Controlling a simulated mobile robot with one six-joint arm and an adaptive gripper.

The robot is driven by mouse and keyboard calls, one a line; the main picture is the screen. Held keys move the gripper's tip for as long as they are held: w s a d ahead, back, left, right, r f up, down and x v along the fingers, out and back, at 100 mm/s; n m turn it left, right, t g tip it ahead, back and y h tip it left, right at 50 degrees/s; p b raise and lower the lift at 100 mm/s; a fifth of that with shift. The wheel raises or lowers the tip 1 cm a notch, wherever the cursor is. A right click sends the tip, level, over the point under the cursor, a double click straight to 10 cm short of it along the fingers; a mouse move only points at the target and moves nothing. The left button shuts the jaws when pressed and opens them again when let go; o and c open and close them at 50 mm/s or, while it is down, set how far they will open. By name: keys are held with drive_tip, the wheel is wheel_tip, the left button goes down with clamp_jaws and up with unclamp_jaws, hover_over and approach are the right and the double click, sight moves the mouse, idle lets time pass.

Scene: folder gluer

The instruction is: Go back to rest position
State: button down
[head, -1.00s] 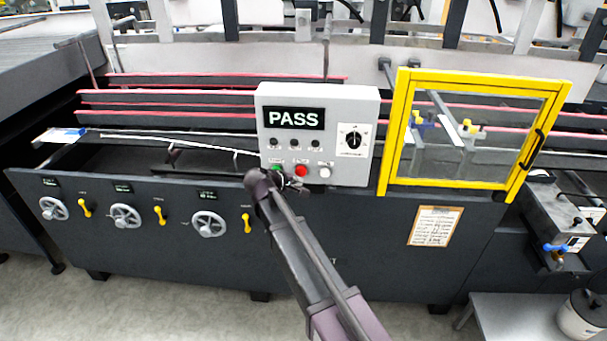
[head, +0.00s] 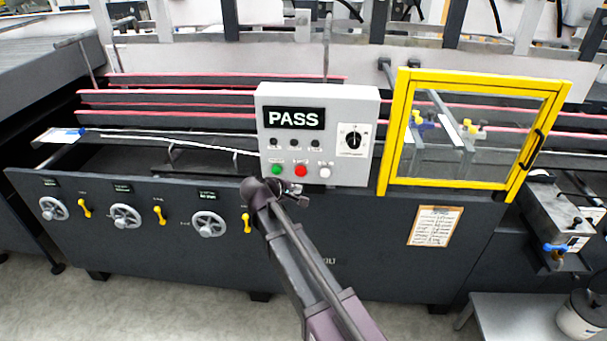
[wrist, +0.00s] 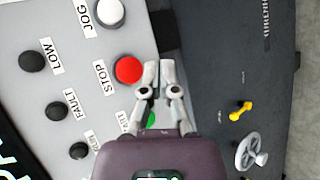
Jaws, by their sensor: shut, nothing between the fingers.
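My gripper (wrist: 160,82) is shut and empty in the wrist view, its fingertips over the edge of the control box beside the red STOP button (wrist: 129,69). The green button (wrist: 151,119) is partly hidden behind the fingers there. In the head view my arm reaches up from the bottom, with its wrist just below the control box (head: 365,103); the gripper's fingers are small and partly hidden there. The box's display reads PASS. The green button (head: 276,170), the red button (head: 301,170) and the white button (head: 325,172) all show in the head view.
A yellow-framed guard door (head: 390,140) stands right of the box. Handwheels (head: 125,215) and yellow levers (head: 160,215) line the front panel. A paper sheet (head: 435,226) is on the panel. A white bucket (head: 583,318) stands at the lower right.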

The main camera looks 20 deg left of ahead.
idle(0.3)
drive_tip(key=s+d+f+m+g, duration=0.1)
drive_tip(key=d+f+m+g, duration=0.25)
drive_tip(key=d, duration=0.95)
drive_tip(key=s+d+f+m+g, duration=0.1)
drive_tip(key=d+f+m+g, duration=0.2)
drive_tip(key=d, duration=0.9)
drive_tip(key=s+d+f+m+g+y, duration=0.1)
drive_tip(key=s+d+m, duration=0.3)
drive_tip(key=d, duration=0.5)
drive_tip(key=s+d+f+m+g+y, duration=0.1)
drive_tip(key=s+d+m+g+y, duration=0.2)
drive_tip(key=s+d, duration=0.5)
drive_tip(key=shift+s+d+m, duration=0.35)
drive_tip(key=shift+d+m, duration=0.5)
drive_tip(key=shift+d, duration=0.3)
